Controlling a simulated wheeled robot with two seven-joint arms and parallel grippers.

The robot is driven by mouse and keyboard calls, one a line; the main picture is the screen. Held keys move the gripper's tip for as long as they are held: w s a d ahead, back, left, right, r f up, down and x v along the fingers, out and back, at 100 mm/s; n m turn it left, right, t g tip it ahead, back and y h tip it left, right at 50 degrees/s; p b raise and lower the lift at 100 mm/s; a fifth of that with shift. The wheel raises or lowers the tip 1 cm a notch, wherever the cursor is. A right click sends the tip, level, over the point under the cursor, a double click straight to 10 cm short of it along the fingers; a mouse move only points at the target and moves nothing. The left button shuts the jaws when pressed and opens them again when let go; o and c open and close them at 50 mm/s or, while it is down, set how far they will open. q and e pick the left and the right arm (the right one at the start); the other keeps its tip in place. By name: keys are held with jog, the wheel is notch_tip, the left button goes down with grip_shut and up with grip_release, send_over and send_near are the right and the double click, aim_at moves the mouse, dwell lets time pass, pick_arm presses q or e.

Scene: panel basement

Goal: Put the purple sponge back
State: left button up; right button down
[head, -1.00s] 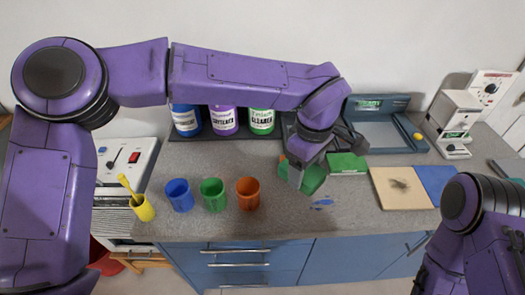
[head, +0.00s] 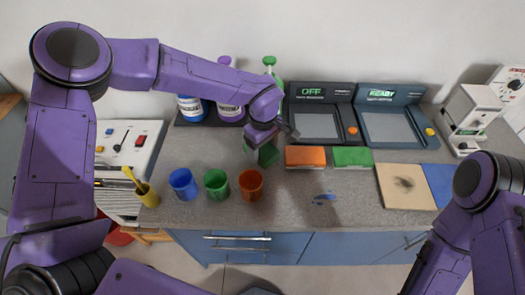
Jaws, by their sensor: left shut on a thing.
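My left gripper (head: 256,143) is shut on a small sponge-like block (head: 268,154), raised above the counter behind the orange cup. The side of the block that I see is dark green; the gripper hides much of it, and I cannot make out a purple part. An orange sponge (head: 305,156) and a green sponge (head: 352,156) lie side by side on the counter, right of the gripper. No other purple sponge shows. My right arm comes in at the lower right; its gripper is out of view.
Blue (head: 183,184), green (head: 216,184) and orange (head: 251,185) cups stand in front. Bottles stand behind my left arm. Two dark panel stations (head: 320,115) are at the back. A blue smear (head: 323,199) marks the counter; a stained tan board (head: 404,186) lies at right.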

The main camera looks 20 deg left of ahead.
aim_at(262, 150)
pick_arm(q)
jog(key=shift+s+a+f, duration=0.1)
jog(key=shift+s+f, duration=0.1)
jog(key=shift+f, duration=0.4)
jog(key=shift+s+a+f, duration=0.1)
jog(key=shift+s+f, duration=0.05)
jog(key=shift+f, duration=0.45)
jog(key=shift+w+d+f, duration=0.15)
jog(key=shift+w+f, duration=0.05)
jog(key=shift+f, duration=0.2)
jog(key=o, duration=0.9)
jog(key=shift+s+r, duration=0.1)
jog(key=shift+o, duration=0.2)
notch_tip(262, 150, up, 12)
jog(key=shift+f+b, duration=0.1)
jog(key=shift+b, duration=0.55)
jog(key=shift+r, duration=0.25)
